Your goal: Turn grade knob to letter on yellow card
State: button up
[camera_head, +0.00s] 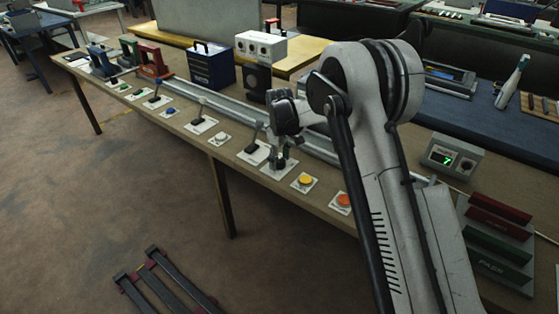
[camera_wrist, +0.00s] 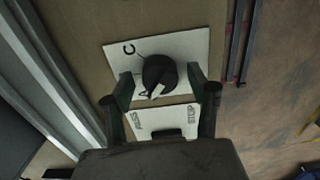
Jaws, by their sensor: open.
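A dark round knob (camera_wrist: 159,72) sits on a white plate (camera_wrist: 185,50) in the wrist view. A black letter C (camera_wrist: 128,48) is printed on the plate, up and left of the knob, with a short line between them. A pale mark shows on the knob's lower side. My gripper (camera_wrist: 162,82) is open, one finger on each side of the knob; I cannot tell whether they touch it. In the head view my gripper (camera_head: 281,157) is low over a white plate (camera_head: 277,171) near the bench's front edge. I cannot make out a yellow card.
A second white plate (camera_wrist: 178,117) with PASS and STOP lettering is beside the knob plate. A yellow button (camera_head: 305,181) and an orange button (camera_head: 343,200) are to the right. Several levers and buttons line the bench leftward. A grey box (camera_head: 452,159) shows a green digit.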

jog(key=shift+f, duration=0.2)
jog(key=c, duration=1.1)
jog(key=shift+c, duration=0.2)
jog(key=m+b, duration=0.3)
jog(key=shift+f+m, duration=0.15)
jog(key=shift+m, duration=0.25)
jog(key=m+b, duration=0.3)
jog(key=m, duration=0.2)
jog(key=shift+m, duration=0.4)
